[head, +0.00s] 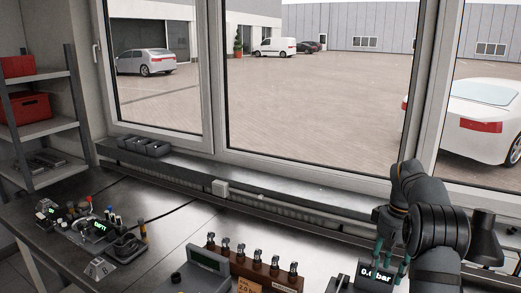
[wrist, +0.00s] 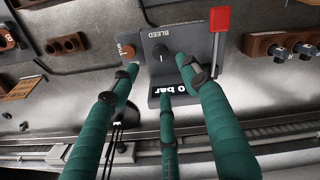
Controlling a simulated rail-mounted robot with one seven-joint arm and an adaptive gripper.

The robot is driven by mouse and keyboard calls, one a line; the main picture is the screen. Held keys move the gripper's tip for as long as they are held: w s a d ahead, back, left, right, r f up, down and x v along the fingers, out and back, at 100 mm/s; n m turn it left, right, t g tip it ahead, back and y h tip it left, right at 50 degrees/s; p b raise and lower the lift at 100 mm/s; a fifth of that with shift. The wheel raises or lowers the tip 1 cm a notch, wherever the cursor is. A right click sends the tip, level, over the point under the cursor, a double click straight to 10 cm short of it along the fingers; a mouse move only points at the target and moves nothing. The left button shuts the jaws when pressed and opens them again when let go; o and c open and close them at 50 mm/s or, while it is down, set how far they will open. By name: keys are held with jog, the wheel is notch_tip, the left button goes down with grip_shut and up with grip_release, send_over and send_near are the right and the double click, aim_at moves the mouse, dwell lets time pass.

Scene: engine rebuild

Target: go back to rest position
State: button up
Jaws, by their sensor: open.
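My gripper (head: 390,248) is at the right of the workbench in the head view, pointing down with its green fingers apart. In the wrist view my gripper (wrist: 160,78) is open, with its fingers spread over a grey control box (wrist: 166,80). The box has a knob marked BLEED (wrist: 160,53), a display ending in "0 bar" and a red-handled lever (wrist: 219,20). One fingertip is close to the knob; I cannot tell if it touches. No held object shows between the fingers. In the head view the box's display (head: 375,274) is partly behind a finger.
A brown rack (head: 240,262) with several dark-topped pieces and a grey display unit (head: 207,262) stand left of my gripper. Tools and small devices (head: 95,228) lie at the bench's left. The window and sill (head: 240,186) bound the back. Bare bench (head: 165,225) lies between.

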notch_tip(320, 180, down, 12)
jog(key=shift+s+f, duration=0.1)
jog(key=shift+m, duration=0.7)
jog(key=m+b, duration=0.1)
jog(key=m, duration=0.6)
jog(key=shift+m+b, duration=0.35)
jog(key=shift+m, duration=0.05)
jog(key=m, duration=0.5)
jog(key=shift+r, duration=0.25)
jog(key=m, duration=0.3)
jog(key=shift+w+r+m, duration=0.1)
jog(key=shift+w+m, duration=0.1)
jog(key=shift+m, duration=0.4)
jog(key=shift+a+r, duration=0.1)
jog(key=shift+r, duration=1)
jog(key=shift+f, duration=0.1)
